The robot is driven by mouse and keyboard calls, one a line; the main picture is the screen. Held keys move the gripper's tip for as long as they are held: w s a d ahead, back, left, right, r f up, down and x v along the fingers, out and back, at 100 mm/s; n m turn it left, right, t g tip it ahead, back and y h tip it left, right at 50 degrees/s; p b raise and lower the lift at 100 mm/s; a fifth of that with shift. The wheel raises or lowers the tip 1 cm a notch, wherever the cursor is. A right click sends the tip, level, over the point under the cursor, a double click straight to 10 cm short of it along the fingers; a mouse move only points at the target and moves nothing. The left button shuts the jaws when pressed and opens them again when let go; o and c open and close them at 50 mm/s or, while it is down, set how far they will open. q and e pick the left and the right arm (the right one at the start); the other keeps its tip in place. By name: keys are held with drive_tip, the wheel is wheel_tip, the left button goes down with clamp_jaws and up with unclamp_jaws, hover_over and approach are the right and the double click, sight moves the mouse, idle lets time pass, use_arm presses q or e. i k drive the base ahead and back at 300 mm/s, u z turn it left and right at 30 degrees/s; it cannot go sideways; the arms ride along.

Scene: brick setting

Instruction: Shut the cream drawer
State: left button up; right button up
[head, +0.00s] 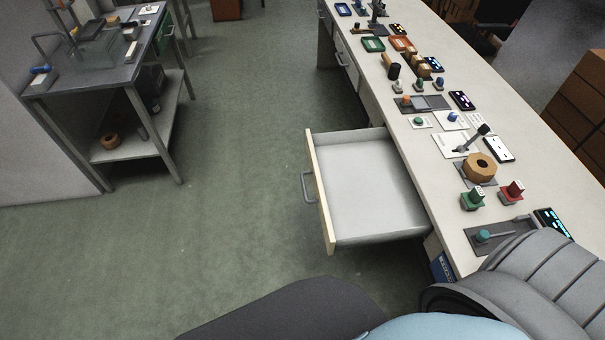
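The cream drawer (319,196) stands pulled well out from the side of the long workbench (437,181). Its cream front faces left and carries a grey bar handle (307,187). The inside is light grey and looks empty. Neither of my grippers shows in the head view. Grey and light blue rounded parts, which look like my own body, fill the bottom right and hide the near end of the bench.
A metal side table (105,75) with a lower shelf stands at the upper left. The green floor (228,190) left of the drawer is clear. Cardboard boxes (577,105) stand at the right.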

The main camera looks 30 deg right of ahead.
sight(366, 193)
drive_tip(key=i, duration=0.25)
drive_tip(key=z, duration=1.1)
drive_tip(key=k, duration=0.5)
drive_tip(key=z, duration=0.25)
